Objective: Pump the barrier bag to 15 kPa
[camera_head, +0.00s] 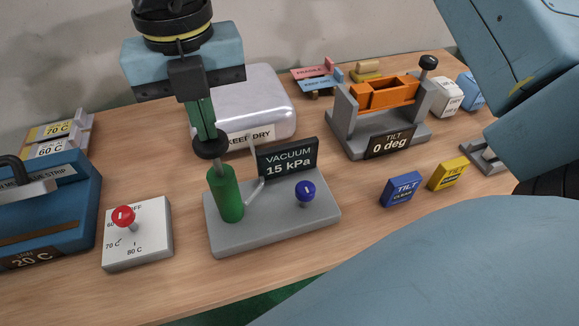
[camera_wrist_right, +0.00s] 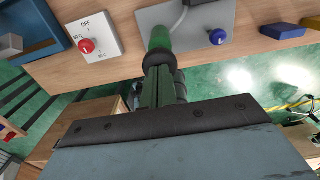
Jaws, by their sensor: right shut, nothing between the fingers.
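The vacuum pump has a green cylinder (camera_head: 226,195) on a grey base (camera_head: 270,228), with a black round handle (camera_head: 210,148) on a short rod. My right gripper (camera_head: 207,132) is shut and points down at the top of the handle. Its fingertips meet or nearly meet the handle; contact is hard to tell. The wrist view also shows the shut fingers (camera_wrist_right: 160,80) at the handle. The display (camera_head: 288,159) reads VACUUM 15 kPa. A blue knob (camera_head: 305,192) stands on the base. The pale barrier bag (camera_head: 262,100), labelled KEEP DRY, lies behind, partly hidden. My left gripper is not in view.
A dial box (camera_head: 150,240) with a red knob and a blue strip machine (camera_head: 70,205) stand left. An orange tilt cradle (camera_head: 385,92) reading 0 deg stands back right. Blue (camera_head: 401,189) and yellow (camera_head: 449,174) tilt blocks lie in front of it.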

